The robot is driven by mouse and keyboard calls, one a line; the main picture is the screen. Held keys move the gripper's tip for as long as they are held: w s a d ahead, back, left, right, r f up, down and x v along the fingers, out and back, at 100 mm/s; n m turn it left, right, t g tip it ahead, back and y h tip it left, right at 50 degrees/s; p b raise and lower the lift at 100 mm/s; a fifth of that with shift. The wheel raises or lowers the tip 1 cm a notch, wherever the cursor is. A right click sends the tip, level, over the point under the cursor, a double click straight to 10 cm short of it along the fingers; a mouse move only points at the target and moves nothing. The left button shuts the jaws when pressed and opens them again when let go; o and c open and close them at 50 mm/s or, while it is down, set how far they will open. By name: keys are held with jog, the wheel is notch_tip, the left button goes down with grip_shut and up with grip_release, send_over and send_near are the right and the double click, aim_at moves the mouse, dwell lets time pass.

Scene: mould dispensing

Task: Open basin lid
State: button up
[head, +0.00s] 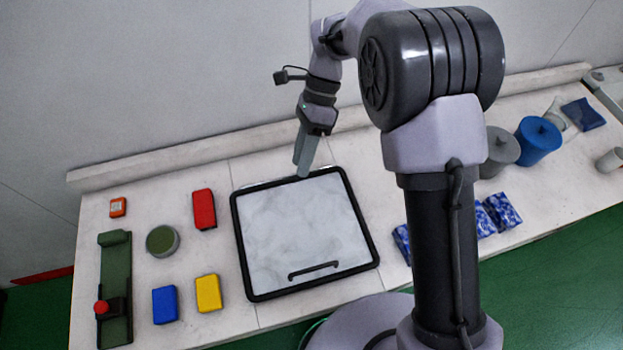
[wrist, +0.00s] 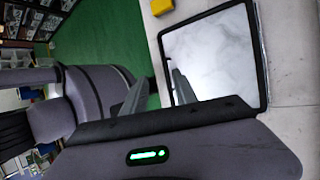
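The basin lid (head: 300,228) is a pale, marbled panel in a black frame, lying flat and closed on the bench. Its black bar handle (head: 313,270) is near the front edge. My gripper (head: 301,169) points down by the lid's far edge, away from the handle. In the wrist view my gripper (wrist: 161,74) has its two fingers apart with nothing between them. I cannot tell whether a fingertip touches the frame.
Left of the lid are a red block (head: 204,209), a yellow block (head: 208,293), a blue block (head: 165,304), a round green-topped tin (head: 162,241) and a green device (head: 115,275). Right are blue packets (head: 498,211), a grey canister (head: 500,150) and a blue canister (head: 537,141).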

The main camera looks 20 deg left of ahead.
jog(key=s+d, duration=0.2)
jog(key=s, duration=0.1)
jog(key=s+d, duration=0.1)
jog(key=shift+s+d+r+b, duration=0.2)
jog(key=shift+s+r+b, duration=0.1)
jog(key=shift+s, duration=0.1)
